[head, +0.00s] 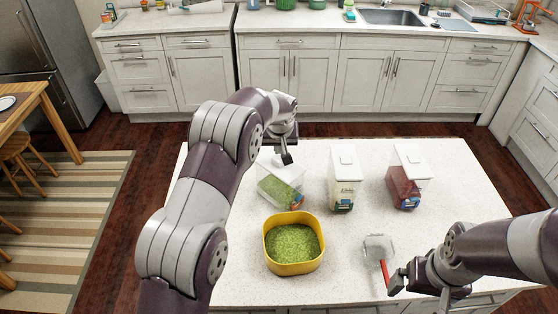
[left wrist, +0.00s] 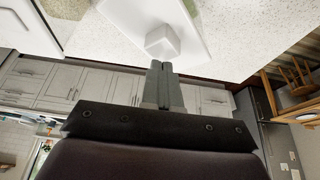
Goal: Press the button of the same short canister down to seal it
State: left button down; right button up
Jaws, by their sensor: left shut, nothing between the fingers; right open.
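A short clear canister (head: 279,190) with green contents and a white lid stands on the white counter, left of two other canisters. My left gripper (head: 287,158) is over its lid, pointing down, with the fingers shut and empty. In the left wrist view the shut fingertips (left wrist: 162,68) are close to the white square button (left wrist: 162,41) on the lid (left wrist: 150,22). I cannot tell whether they touch it or how far down the button is. My right gripper (head: 397,284) is open at the front right, beside the red handle of a clear scoop (head: 378,249).
A canister with pale contents (head: 342,192) and one with red-brown contents (head: 403,187) stand to the right. A yellow bowl (head: 291,267) full of green bits sits in front of the short canister. The counter's right side (head: 462,185) is clear.

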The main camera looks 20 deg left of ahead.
aim_at(279, 158)
pick_arm(q)
jog(key=shift+f, duration=0.25)
jog(key=shift+f+b, duration=1.35)
jog(key=shift+f, duration=0.3)
jog(key=shift+r+p, duration=2.55)
jog(key=shift+r, duration=1.35)
